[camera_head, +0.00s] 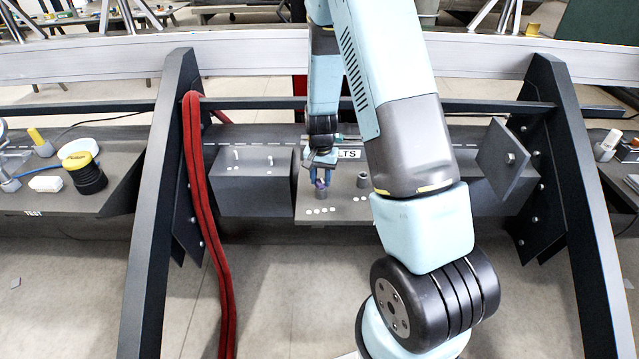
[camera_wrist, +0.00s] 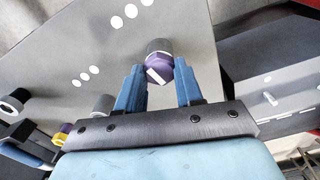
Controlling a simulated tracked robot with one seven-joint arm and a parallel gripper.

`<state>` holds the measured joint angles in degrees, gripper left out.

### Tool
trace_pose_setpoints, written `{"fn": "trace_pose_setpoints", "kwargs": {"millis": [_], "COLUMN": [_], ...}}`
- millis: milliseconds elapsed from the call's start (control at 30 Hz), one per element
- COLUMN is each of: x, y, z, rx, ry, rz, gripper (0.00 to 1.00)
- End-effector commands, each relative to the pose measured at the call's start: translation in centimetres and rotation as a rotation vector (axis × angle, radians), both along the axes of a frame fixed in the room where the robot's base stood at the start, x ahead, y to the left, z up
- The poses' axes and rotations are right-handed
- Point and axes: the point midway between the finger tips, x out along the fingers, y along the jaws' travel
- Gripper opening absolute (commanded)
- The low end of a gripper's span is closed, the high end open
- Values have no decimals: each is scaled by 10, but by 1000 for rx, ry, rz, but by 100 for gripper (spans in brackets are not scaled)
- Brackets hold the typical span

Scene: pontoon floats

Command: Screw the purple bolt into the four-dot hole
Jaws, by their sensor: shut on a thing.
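The purple bolt (camera_wrist: 158,70) is between my gripper's blue fingertips (camera_wrist: 160,76), which are shut on it. Its head has a white stripe. In the head view my gripper (camera_head: 321,180) points down over the grey plate. The bolt is at the mouth of a grey round socket (camera_head: 321,193); in the wrist view the socket (camera_wrist: 158,46) shows just behind the bolt head. Four white dots (camera_head: 320,210) lie in front of this socket. The bolt's shank is hidden, so how deep it sits I cannot tell.
A second socket (camera_head: 362,180) with three dots stands to the right. Grey boxes (camera_head: 252,183) flank the plate. A red hose (camera_head: 198,200) hangs down a dark frame post (camera_head: 160,190) at left. Another dark post (camera_head: 580,190) stands at right.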

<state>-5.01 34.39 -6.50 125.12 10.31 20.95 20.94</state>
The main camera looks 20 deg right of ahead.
Motion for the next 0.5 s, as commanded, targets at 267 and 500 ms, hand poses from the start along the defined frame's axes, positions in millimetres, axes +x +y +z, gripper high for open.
{"fn": "trace_pose_setpoints", "kwargs": {"millis": [267,500], "x": [0,0], "y": [0,0], "z": [0,0], "rx": [-1,0], "ry": [0,0], "rz": [-290,-301], "gripper": [9,9]}}
